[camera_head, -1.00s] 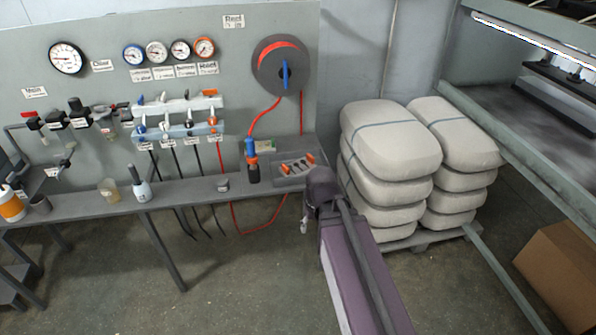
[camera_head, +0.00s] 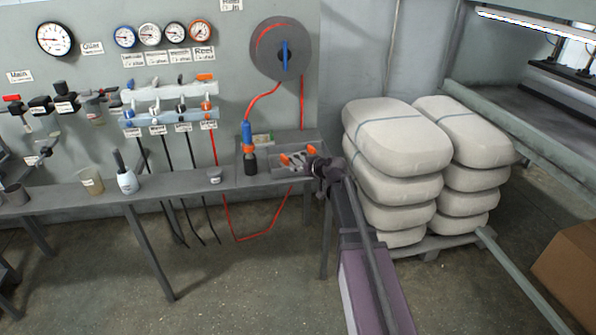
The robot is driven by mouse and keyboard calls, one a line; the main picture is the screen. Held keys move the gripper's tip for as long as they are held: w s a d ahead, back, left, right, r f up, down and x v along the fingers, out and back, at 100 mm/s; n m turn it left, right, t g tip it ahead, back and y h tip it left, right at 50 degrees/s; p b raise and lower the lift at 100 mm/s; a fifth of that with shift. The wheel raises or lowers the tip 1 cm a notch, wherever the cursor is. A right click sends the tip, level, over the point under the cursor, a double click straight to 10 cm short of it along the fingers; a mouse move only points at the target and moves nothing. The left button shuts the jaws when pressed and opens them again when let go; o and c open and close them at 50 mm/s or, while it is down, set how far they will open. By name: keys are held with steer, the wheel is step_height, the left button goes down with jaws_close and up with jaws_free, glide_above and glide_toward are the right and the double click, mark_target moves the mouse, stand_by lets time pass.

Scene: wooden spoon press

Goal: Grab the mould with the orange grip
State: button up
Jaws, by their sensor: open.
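A shallow grey tray (camera_head: 279,147) lies at the right end of the narrow bench. Small dark and metallic pieces with orange grips (camera_head: 297,157) lie in it; they are too small to tell which is the mould. My gripper (camera_head: 318,170) is at the tray's right front edge, at the end of my dark arm. It overlaps part of the tray in the picture and hides what is behind it. It is open, and I see nothing held in it. I cannot tell whether it touches anything.
A blue, orange and black tool (camera_head: 248,150) stands just left of the tray. A small grey cup (camera_head: 215,176), a white bottle (camera_head: 126,178) and a beaker (camera_head: 91,181) stand further left. Stacked white sacks (camera_head: 397,135) are close on the right. A red hose (camera_head: 262,231) hangs below the bench.

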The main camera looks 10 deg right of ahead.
steer(key=shift+w+d+f+t+b, duration=0.1)
steer(key=shift+w+d+t+b, duration=0.25)
steer(key=shift+w, duration=0.3)
steer(key=shift+w+d+f+t+b, duration=0.15)
steer(key=shift+w+d+t, duration=0.25)
steer(key=shift+w, duration=0.2)
steer(key=shift+r, duration=0.1)
steer(key=b, duration=0.3)
glide_toward(286, 157)
steer(key=x, duration=0.4)
steer(key=shift+f, duration=0.35)
steer(key=shift+w+a+f, duration=0.2)
steer(key=shift+w+a, duration=0.05)
steer(key=shift+w, duration=0.35)
steer(key=shift+w, duration=0.15)
steer(key=shift+b+x, duration=0.85)
steer(key=shift+x, duration=1.65)
steer(key=shift+a+r, duration=0.15)
steer(key=shift+r, duration=0.05)
